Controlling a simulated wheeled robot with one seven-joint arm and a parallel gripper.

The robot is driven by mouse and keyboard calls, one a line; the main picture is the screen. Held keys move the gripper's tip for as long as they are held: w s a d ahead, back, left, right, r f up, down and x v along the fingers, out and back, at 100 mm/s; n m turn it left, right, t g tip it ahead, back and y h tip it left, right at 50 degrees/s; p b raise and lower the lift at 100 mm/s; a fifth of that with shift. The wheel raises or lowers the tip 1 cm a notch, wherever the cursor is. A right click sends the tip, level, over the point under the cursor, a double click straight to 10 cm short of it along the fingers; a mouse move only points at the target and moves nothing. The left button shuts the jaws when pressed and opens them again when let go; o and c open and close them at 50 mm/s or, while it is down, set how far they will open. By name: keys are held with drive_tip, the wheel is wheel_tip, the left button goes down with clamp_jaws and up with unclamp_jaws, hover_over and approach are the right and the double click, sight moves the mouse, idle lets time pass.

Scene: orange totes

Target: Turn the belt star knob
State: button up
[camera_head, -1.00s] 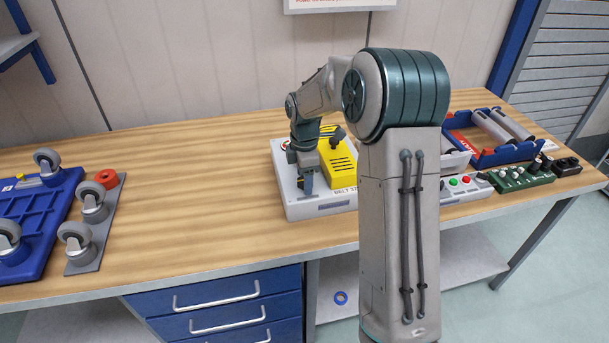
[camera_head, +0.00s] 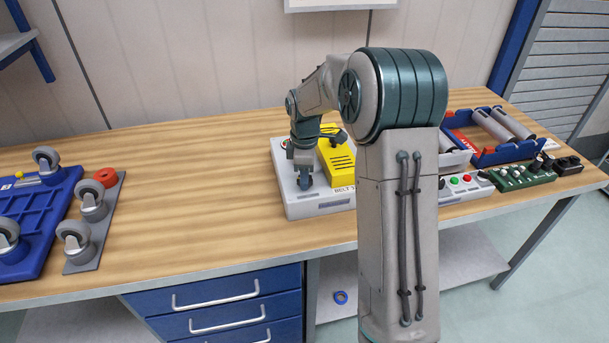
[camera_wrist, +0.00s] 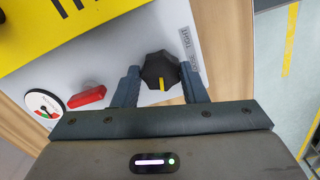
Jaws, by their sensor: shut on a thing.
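The black star knob (camera_wrist: 160,70) with a yellow pointer mark sits on the light grey belt unit. In the wrist view it lies between the two fingers of my gripper (camera_wrist: 164,84), which is shut on it. The yellow mark points down in that view, toward the gripper body. The belt unit (camera_head: 318,209) stands on the bench, with a label starting "BELT" on its front. In the head view my gripper (camera_head: 304,182) is over the unit's left front part, and it hides the knob there.
A yellow slotted cover (camera_head: 338,162) sits on the unit, with a red part (camera_wrist: 86,97) and a round gauge (camera_wrist: 44,106) beside it. A grey control box with buttons (camera_head: 466,187) and a blue tote (camera_head: 500,154) stand right. The bench (camera_head: 200,190) left of the unit is clear.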

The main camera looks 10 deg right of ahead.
drive_tip(key=m, duration=0.4)
drive_tip(key=shift+m+b, duration=0.4)
idle(0.4)
drive_tip(key=o, duration=1)
drive_tip(key=shift+r, duration=0.15)
wheel_tip(320, 180, up, 14)
drive_tip(key=shift+f+b, duration=0.2)
drive_tip(key=shift+b, duration=0.1)
